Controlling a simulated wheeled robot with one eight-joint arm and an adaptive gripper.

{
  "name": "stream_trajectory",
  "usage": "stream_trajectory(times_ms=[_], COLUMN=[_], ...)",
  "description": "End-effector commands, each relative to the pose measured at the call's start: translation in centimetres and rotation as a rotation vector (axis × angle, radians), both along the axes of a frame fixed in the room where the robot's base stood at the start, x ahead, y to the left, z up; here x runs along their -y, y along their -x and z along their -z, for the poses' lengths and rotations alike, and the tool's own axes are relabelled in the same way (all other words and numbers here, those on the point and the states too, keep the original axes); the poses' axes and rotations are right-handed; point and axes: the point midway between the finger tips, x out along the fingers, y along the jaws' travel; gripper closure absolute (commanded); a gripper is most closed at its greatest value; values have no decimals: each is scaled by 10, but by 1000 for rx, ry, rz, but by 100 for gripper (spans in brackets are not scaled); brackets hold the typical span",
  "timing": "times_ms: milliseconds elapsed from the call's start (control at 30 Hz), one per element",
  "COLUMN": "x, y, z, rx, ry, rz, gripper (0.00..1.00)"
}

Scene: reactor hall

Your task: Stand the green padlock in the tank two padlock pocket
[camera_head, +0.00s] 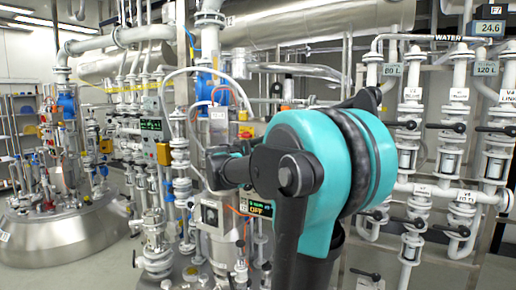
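I cannot make out a green padlock or a padlock pocket in the head view. My teal and dark arm fills the middle of the view and hides what is behind it. Dark parts at the arm's far end, seemingly my gripper (224,168), are in front of the piping left of the teal joint. Its fingertips do not show clearly, so I cannot tell if it is open or holds anything. I cannot tell which vessel is tank two.
A domed steel vessel (62,235) stands at the left. White pipes with valves (459,130) and black handles line the right. A small lit display (260,208) sits just left of my arm. Large horizontal tanks (300,20) run overhead. Some floor shows at the lower right.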

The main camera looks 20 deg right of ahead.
Motion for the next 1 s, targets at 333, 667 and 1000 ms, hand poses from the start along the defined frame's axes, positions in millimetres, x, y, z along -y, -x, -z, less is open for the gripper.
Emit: stream_trajectory(times_ms=[333,667,1000], x=[0,-1,-1], y=[3,4,5], z=[9,14,14], rx=[-1,-2,-4], ry=[-13,-12,-11], rz=[1,2,2], gripper=[92,92,66])
